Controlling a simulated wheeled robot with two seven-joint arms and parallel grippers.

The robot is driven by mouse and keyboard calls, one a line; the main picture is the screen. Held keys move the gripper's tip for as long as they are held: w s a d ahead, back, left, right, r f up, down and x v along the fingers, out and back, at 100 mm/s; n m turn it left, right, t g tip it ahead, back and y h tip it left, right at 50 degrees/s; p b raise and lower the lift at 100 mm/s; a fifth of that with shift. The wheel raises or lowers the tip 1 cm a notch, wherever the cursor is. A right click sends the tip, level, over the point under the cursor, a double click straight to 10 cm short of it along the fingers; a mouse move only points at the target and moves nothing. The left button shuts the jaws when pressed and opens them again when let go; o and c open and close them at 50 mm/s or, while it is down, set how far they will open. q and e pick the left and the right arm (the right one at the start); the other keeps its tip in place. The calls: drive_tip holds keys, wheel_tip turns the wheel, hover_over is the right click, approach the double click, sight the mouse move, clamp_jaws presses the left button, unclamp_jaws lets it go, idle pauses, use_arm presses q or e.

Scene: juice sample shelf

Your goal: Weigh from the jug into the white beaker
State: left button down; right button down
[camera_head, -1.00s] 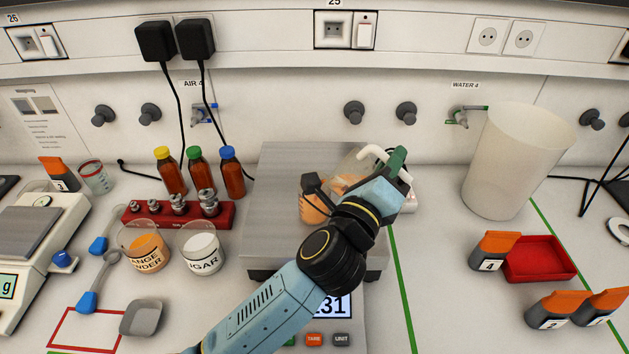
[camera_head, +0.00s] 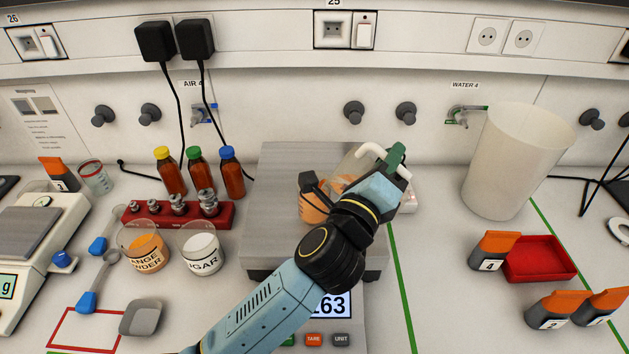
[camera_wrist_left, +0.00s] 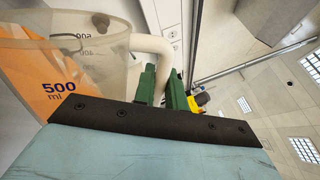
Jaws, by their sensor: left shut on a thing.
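The clear jug (camera_head: 352,165) is tilted over the big scale and holds orange liquid. In the left wrist view the jug (camera_wrist_left: 97,60) shows a 500 ml mark and its slanted liquid. My left gripper (camera_head: 396,157) is shut on the jug's white handle (camera_head: 371,150); its green fingers also show around the handle in the left wrist view (camera_wrist_left: 168,88). Below the jug, a small vessel with orange contents (camera_head: 311,210) stands on the scale (camera_head: 285,165), partly hidden by my wrist. The display (camera_head: 329,305) shows 263, its left part covered by my arm. My right gripper is not in view.
A tall off-white container (camera_head: 515,165) stands at the right, behind a red tray (camera_head: 541,258) and black-orange packs. Left of the scale are brown bottles (camera_head: 200,175), a red weight rack (camera_head: 150,214), and orange powder (camera_head: 145,248) and sugar (camera_head: 202,250) cups.

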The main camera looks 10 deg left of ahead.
use_arm(q)
drive_tip(key=shift+a+r, duration=0.2)
idle(0.5)
drive_tip(key=shift+f, duration=0.1)
drive_tip(key=d+f+m, duration=0.1)
drive_tip(key=d+f+m+p, duration=0.1)
drive_tip(key=f+m, duration=0.1)
drive_tip(key=d+f+m+g, duration=0.1)
drive_tip(key=shift+s+f+m+h, duration=0.2)
drive_tip(key=shift+s+m+h, duration=0.1)
drive_tip(key=shift+s+h, duration=0.1)
drive_tip(key=shift+d+f+m, duration=0.15)
drive_tip(key=shift+f+m, duration=0.15)
drive_tip(key=shift+f, duration=0.05)
drive_tip(key=shift+s+d+f+m+g+p, duration=0.8)
drive_tip(key=shift+d+f+m+p, duration=0.95)
drive_tip(key=shift+d+f+m, duration=1.85)
wheel_tip(320, 180, up, 7)
drive_tip(key=a+m+p, duration=0.1)
drive_tip(key=p, duration=0.2)
drive_tip(key=shift+f+p, duration=0.2)
drive_tip(key=shift+p, duration=0.1)
